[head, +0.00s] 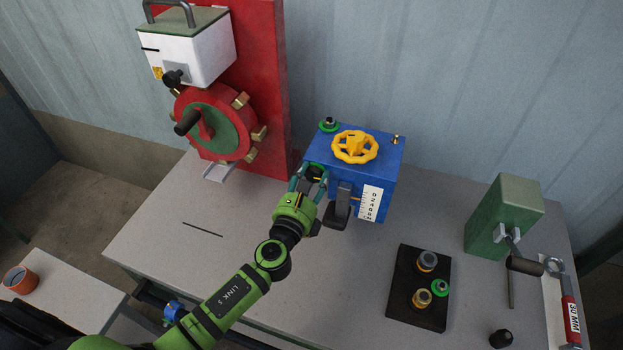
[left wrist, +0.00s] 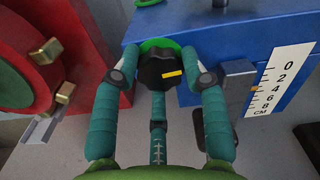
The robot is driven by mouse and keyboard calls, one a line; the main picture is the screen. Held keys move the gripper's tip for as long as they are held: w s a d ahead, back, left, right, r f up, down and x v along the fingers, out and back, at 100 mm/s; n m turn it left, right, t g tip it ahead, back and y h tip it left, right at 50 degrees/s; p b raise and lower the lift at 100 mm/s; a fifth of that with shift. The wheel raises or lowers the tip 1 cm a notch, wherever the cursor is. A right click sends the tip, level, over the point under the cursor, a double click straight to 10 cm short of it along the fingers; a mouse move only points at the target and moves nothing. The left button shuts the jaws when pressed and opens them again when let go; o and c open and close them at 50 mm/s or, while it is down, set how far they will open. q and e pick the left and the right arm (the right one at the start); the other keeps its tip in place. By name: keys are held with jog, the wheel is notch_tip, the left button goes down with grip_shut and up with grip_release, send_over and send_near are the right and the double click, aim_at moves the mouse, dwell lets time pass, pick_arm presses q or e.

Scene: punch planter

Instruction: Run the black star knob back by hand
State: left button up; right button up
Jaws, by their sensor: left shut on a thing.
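The black star knob (left wrist: 160,70) with a yellow mark sits on the left side of the front of the blue box (head: 358,155), in front of a green ring (left wrist: 152,47). My left gripper (head: 311,182) is at this knob. In the left wrist view its teal fingers (left wrist: 162,78) stand on both sides of the knob, shut on it. In the head view the knob (head: 315,172) is partly hidden by the fingers. My right gripper is not in view.
A yellow handwheel (head: 355,147) tops the blue box, with a scale (head: 369,203) on its front. A red panel with a turret (head: 215,125) stands left. A black tray (head: 420,288) and green block (head: 502,220) are right.

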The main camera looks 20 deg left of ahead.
pick_arm(q)
jog(key=n+b, duration=0.1)
jog(key=n, duration=0.2)
jog(key=shift+r, duration=0.1)
jog(key=n+b, duration=0.1)
jog(key=n, duration=0.3)
jog(key=shift+n, duration=0.4)
jog(key=n+b, duration=0.1)
jog(key=n, duration=0.2)
jog(key=shift+a+r+n, duration=0.1)
jog(key=shift+n, duration=0.2)
jog(key=n, duration=0.3)
jog(key=shift+n, duration=0.3)
jog(key=n, duration=0.8)
jog(key=shift+n, duration=0.4)
jog(key=shift+n+p, duration=0.6)
jog(key=shift+n, duration=0.9)
